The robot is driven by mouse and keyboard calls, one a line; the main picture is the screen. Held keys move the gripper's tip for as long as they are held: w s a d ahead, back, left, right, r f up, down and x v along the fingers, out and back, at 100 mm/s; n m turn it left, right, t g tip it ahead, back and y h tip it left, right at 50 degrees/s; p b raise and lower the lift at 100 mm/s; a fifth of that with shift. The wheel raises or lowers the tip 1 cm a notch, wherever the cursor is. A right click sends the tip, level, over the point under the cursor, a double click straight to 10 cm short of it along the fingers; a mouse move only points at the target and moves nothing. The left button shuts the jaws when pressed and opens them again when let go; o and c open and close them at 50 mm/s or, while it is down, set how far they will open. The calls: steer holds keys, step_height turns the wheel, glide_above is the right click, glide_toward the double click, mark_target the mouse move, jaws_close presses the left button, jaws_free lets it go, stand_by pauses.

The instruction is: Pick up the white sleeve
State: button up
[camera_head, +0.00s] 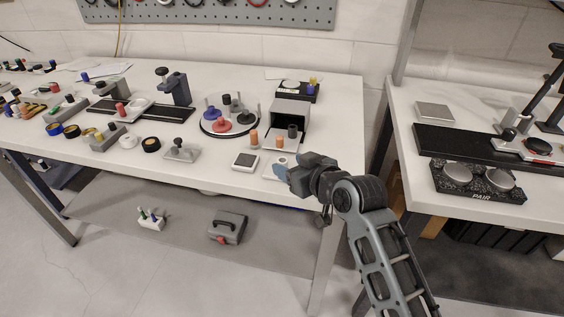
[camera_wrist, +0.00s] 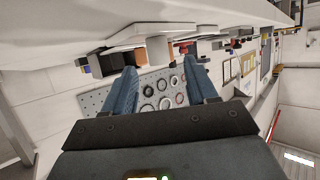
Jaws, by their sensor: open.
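A small white cylinder, which looks like the white sleeve (camera_head: 282,161), stands on a pale square plate (camera_head: 270,173) near the front right edge of the left table. In the wrist view the white sleeve (camera_wrist: 158,48) shows ahead of and between my fingers, apart from them, with the picture turned over. My gripper (camera_head: 284,174) is open and empty, close to the plate at the table's front edge. It also shows in the wrist view (camera_wrist: 163,78), with two blue-grey fingers spread apart. My gripper hides part of the plate in the head view.
Orange cylinders (camera_head: 279,142) and a dark one (camera_head: 293,131) stand just behind, before a grey box (camera_head: 290,112). A white square with a dark top (camera_head: 245,160) lies to the left. A round tray (camera_head: 230,127) holds coloured pieces. A gap separates the right table (camera_head: 480,205).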

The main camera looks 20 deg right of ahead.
steer(key=shift+x, duration=1.15)
steer(key=shift+c, duration=0.3)
jaws_close()
